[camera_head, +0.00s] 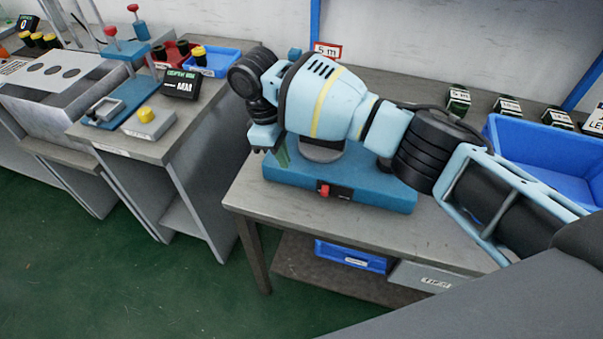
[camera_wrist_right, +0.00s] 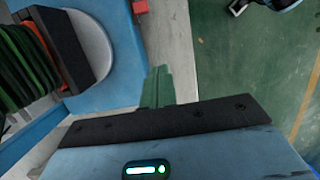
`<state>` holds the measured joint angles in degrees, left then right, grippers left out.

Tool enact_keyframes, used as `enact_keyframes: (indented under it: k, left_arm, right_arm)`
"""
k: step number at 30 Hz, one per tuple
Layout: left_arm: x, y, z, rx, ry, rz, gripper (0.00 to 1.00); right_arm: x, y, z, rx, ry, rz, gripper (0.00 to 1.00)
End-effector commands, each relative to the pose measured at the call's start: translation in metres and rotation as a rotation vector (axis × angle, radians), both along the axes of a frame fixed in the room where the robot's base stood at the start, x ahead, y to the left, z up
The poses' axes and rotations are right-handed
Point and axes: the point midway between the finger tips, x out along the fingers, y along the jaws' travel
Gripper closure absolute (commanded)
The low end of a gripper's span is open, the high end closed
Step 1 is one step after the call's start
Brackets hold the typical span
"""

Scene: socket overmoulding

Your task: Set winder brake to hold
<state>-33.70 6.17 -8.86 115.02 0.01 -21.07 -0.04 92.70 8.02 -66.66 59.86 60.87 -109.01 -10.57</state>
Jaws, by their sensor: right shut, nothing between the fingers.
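The winder has a blue base (camera_head: 350,180) on the middle bench. A small red lever (camera_head: 324,190) on a black mount shows on its front face; I cannot read its setting. A red piece, probably this lever, shows at the top of the right wrist view (camera_wrist_right: 140,7). My right gripper (camera_head: 281,153) points down over the left end of the base, left of the lever. Its green fingers (camera_wrist_right: 157,88) are shut and empty, apart from the lever. A reel of green cable (camera_wrist_right: 30,62) shows in the wrist view; my arm mostly hides it in the head view. My left gripper is out of view.
A blue bin (camera_head: 545,165) stands right on the bench, with several small labelled boxes behind. The left bench holds a blue fixture (camera_head: 120,100), a yellow button box (camera_head: 149,122) and a blue tray (camera_head: 215,62). Open green floor lies in front.

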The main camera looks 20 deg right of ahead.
Motion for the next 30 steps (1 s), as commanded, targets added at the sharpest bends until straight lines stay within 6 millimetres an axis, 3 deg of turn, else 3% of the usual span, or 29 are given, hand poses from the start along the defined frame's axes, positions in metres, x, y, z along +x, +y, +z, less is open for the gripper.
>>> enact_keyframes:
  k: [6,17,23,30]
  left_arm:
    - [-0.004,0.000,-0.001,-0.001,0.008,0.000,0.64]
    - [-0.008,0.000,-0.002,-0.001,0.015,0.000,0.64]
    - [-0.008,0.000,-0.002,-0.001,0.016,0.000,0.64]
    - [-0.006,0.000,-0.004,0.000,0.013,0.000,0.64]
  right_arm:
    - [0.004,-0.007,0.015,-0.029,0.005,-0.005,1.00]
    - [0.004,-0.008,0.013,-0.029,0.005,-0.005,1.00]
    - [0.001,-0.013,-0.009,-0.029,0.006,-0.007,1.00]
    - [-0.006,-0.022,-0.052,-0.030,0.007,-0.006,1.00]
